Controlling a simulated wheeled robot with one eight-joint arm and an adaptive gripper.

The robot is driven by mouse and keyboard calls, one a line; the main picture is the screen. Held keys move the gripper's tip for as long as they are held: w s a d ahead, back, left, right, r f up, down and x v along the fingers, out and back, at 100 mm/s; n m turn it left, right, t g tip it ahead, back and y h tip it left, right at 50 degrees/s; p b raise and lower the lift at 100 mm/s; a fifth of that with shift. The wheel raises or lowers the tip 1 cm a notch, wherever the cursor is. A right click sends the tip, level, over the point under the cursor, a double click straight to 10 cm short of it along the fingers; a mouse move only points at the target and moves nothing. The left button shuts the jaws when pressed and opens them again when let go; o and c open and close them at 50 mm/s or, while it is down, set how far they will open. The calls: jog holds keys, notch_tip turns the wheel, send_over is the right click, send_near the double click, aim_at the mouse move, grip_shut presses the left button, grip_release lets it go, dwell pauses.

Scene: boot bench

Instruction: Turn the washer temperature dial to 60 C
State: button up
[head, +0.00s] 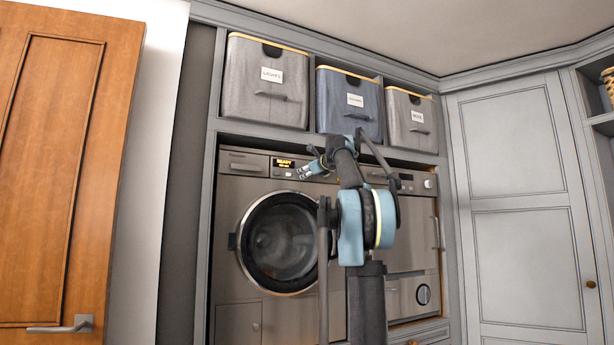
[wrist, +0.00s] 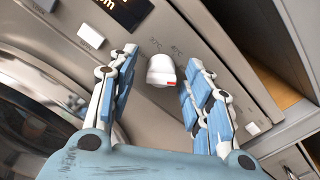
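The washer (head: 238,232) stands at the left of the niche in the head view, with a lit display (head: 284,163) on its panel. Its temperature dial (wrist: 161,71) is a white knob with a red mark, in the wrist view. Printed temperature labels (wrist: 166,46) sit on the panel above it; one seems to read 40 C, the others are hard to read. My gripper (wrist: 160,72) is open, with one blue-padded finger on each side of the dial and gaps showing. In the head view my gripper (head: 312,170) is at the washer panel and the dial is hidden.
The round washer door (head: 282,242) is below. A second machine (head: 412,235) stands to the right. Three fabric bins (head: 265,98) sit on the shelf above. A wooden door (head: 60,180) is at far left.

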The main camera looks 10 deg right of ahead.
jog(key=v, duration=1.1)
jog(key=shift+s+d, duration=0.2)
jog(key=shift+s, duration=0.15)
jog(key=v, duration=0.5)
jog(key=x, duration=1.7)
jog(key=shift+m, duration=0.3)
jog(key=shift+s, duration=0.1)
jog(key=c, duration=1.1)
